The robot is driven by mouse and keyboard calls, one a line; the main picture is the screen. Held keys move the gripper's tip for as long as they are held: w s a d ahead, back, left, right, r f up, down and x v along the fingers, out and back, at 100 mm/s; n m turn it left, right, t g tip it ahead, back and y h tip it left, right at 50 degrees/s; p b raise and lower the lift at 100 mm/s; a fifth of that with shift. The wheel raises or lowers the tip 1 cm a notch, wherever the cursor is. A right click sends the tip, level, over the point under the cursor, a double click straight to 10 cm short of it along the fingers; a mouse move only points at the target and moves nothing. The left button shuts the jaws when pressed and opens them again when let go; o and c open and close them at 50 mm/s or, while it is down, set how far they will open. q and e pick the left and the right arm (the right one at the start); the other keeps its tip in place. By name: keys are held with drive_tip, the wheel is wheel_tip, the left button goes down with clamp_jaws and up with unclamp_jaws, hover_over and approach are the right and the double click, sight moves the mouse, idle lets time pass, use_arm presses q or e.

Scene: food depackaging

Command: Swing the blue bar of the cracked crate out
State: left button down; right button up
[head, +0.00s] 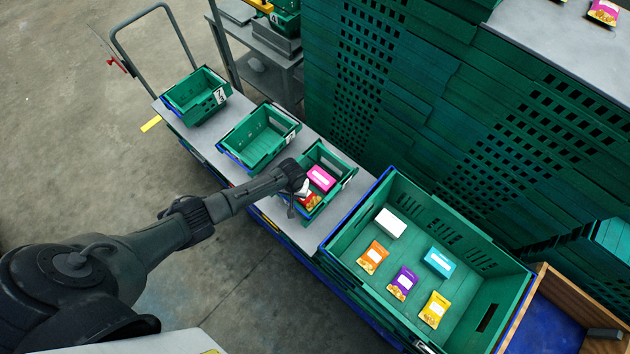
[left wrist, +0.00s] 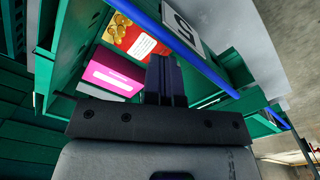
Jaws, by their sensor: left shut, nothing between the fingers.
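A small green crate (head: 345,163) on the cart holds a pink box (head: 321,178) and a red packet (head: 309,201). In the left wrist view a blue bar (left wrist: 210,68) runs along this crate's rim, beside a label marked 5 (left wrist: 182,26); the pink box (left wrist: 112,72) and red packet (left wrist: 134,38) lie inside. My left gripper (head: 292,210) is at this crate's near side, its fingers (left wrist: 165,65) shut and empty, close to the bar. I cannot tell whether they touch it. I see no clear crack. My right gripper is out of view.
Two empty small green crates (head: 222,91) (head: 294,126) stand farther left on the grey cart. A large green crate (head: 455,205) with several packets and boxes is at right, beside a wooden-sided bin (head: 545,285). Stacked green crates (head: 420,75) wall off the back.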

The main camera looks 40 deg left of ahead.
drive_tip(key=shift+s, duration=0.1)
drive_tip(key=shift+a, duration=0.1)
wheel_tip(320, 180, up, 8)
drive_tip(key=p, duration=0.8)
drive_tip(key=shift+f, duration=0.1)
idle(0.4)
